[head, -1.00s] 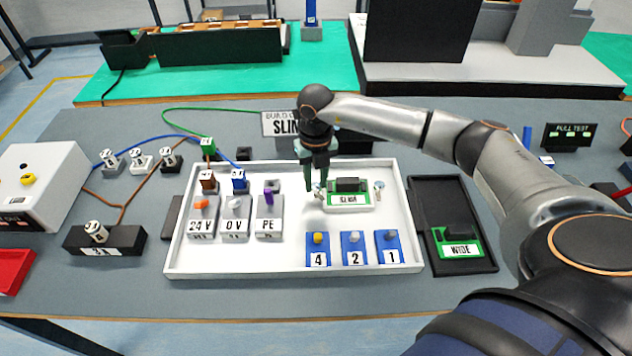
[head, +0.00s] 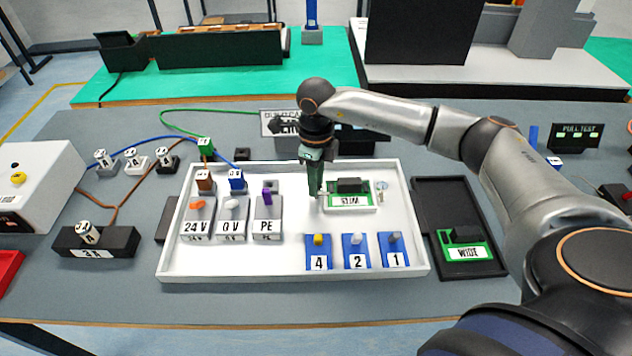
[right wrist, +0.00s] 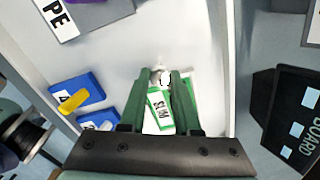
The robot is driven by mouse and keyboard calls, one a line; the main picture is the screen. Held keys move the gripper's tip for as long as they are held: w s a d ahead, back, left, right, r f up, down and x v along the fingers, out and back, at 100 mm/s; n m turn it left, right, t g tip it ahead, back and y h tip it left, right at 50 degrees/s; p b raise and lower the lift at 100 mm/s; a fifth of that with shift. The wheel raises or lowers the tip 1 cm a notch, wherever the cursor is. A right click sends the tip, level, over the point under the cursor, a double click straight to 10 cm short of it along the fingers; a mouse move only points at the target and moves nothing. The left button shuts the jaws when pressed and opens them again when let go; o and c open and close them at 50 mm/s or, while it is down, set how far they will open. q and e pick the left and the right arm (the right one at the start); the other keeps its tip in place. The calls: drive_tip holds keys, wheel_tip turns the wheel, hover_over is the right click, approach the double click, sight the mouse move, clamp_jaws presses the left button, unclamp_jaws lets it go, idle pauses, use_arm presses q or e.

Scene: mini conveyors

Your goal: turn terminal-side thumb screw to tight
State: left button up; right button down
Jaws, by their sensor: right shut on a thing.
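The board labelled SLIM (head: 350,201) lies in the white tray (head: 290,274), with a black block on it. My right gripper (head: 317,196) points down at the board's left end, on the side of the terminal blocks. In the right wrist view its green fingers (right wrist: 161,73) are shut on a small pale thumb screw (right wrist: 160,78), mostly hidden between them. The SLIM board also shows beneath the fingers (right wrist: 160,111). A second thumb screw (head: 381,186) stands free at the board's right end. My left gripper is out of view.
Terminal blocks labelled 24 V (head: 197,225), 0 V (head: 232,226) and PE (head: 267,226) stand left of the gripper. Blue blocks 4 (head: 319,262), 2 (head: 357,261) and 1 (head: 396,259) stand in front. A black tray (head: 428,190) with the WIDE board (head: 469,252) is at right.

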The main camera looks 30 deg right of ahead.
drive_tip(key=shift+n, duration=0.7)
drive_tip(key=c, duration=0.6)
unclamp_jaws()
drive_tip(key=shift+r, duration=0.1)
wheel_tip(320, 180, up, 12)
drive_tip(key=shift+r+b, duration=0.2)
drive_tip(key=shift+b, duration=0.1)
